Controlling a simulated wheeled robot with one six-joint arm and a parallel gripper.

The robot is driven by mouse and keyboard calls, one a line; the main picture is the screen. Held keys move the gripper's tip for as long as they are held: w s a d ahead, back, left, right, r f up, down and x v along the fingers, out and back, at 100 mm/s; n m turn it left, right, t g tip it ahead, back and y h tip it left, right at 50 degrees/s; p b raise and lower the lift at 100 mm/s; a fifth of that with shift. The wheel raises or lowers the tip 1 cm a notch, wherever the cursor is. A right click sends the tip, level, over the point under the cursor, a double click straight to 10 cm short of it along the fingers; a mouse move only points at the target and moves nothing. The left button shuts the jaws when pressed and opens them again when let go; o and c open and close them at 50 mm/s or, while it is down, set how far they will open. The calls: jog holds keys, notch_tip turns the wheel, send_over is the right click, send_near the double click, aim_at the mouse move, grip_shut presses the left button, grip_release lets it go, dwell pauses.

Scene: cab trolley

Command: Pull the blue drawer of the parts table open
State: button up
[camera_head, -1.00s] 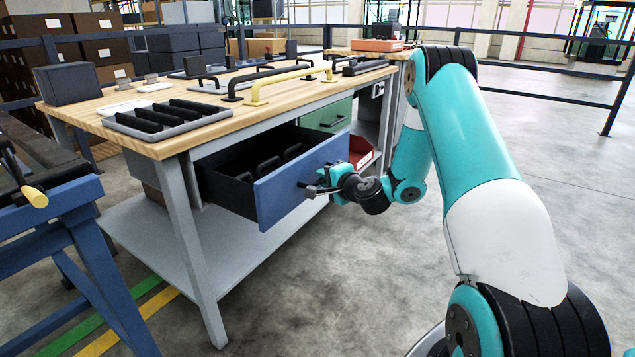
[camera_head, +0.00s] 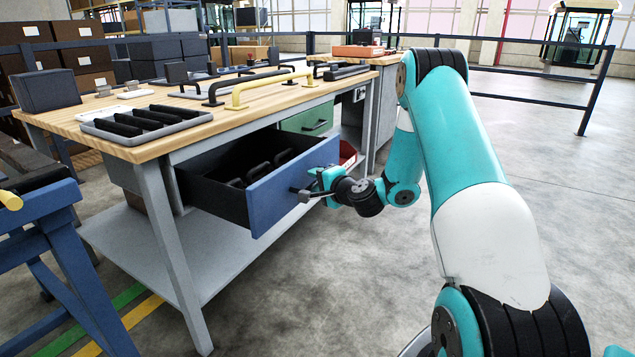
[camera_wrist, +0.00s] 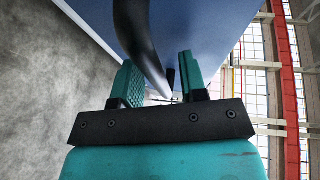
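The blue drawer (camera_head: 292,185) of the parts table (camera_head: 160,152) stands well out from the frame, with its dark inside and several black handles in it showing. Its dark bar handle (camera_wrist: 143,35) runs between the two fingers of my gripper (camera_wrist: 158,82) in the wrist view. The fingers stand apart, one on each side of the bar. A gap shows between the bar and the right finger. In the head view my gripper (camera_head: 318,188) is at the drawer front, and the fingers are small there.
A green drawer (camera_head: 308,119) is shut behind the blue one. A red bin (camera_head: 347,155) is partly hidden behind the blue drawer front. A blue stand (camera_head: 60,245) is at the left. Open concrete floor (camera_head: 535,190) lies to the right.

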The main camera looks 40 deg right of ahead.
jog(key=s+a+r+b, duration=0.1)
jog(key=s+r+b, duration=0.2)
jog(key=s+b, duration=1.4)
jog(key=shift+b, duration=0.85)
